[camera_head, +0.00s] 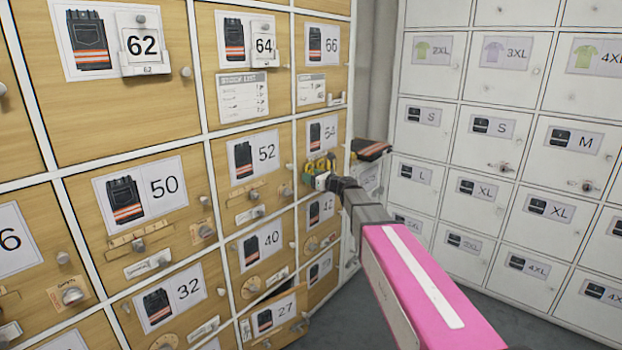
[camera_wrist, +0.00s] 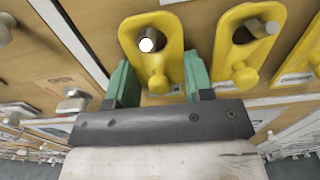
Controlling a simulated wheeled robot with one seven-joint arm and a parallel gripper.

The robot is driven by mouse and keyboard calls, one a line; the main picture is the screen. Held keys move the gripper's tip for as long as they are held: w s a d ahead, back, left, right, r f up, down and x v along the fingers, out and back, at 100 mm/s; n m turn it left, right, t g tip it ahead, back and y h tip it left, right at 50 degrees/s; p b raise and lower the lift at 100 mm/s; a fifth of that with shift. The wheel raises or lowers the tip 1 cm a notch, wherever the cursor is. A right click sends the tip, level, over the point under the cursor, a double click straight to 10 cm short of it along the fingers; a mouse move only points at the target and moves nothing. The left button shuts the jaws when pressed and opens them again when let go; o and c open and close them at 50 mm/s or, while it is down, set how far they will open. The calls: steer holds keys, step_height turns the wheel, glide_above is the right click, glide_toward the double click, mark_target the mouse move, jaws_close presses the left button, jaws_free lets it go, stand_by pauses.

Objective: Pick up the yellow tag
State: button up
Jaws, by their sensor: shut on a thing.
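A yellow tag (camera_wrist: 172,56) with a rounded slot and a small yellow knob hangs flat against the wooden front in the wrist view. A metal peg shows in its slot. My gripper (camera_wrist: 160,80) has its green fingers on either side of the tag's lower part and is shut on it. A second yellow tag (camera_wrist: 226,52) hangs to the right, and part of a third shows at the right edge. In the head view my gripper (camera_head: 317,179) reaches the cabinet below the 54 door, with small yellow tags (camera_head: 320,163) at its tip; details are too small there.
Wooden locker doors (camera_head: 262,158) with size labels, knobs and plates fill the left. The 27 door (camera_head: 275,316) appears slightly ajar. White lockers (camera_head: 487,135) stand on the right. Grey floor (camera_head: 365,315) shows between them.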

steer(key=shift+r, duration=0.4)
steer(key=shift+s+d+r, duration=0.2)
steer(key=shift+s+d, duration=0.05)
steer(key=v, duration=1.7)
steer(key=shift+d, duration=0.2)
steer(key=shift+s+f, duration=0.1)
steer(key=shift+f, duration=0.05)
steer(key=g+h, duration=0.1)
steer(key=h, duration=0.1)
glide_toward(302, 217)
steer(key=shift+r+x, duration=0.15)
steer(key=shift+x, duration=1.1)
steer(key=shift+r+x, duration=0.15)
steer(key=shift+x, duration=1.05)
steer(key=shift+w+a+f, duration=0.45)
steer(key=shift+w+a, duration=0.1)
steer(key=shift+a, duration=0.05)
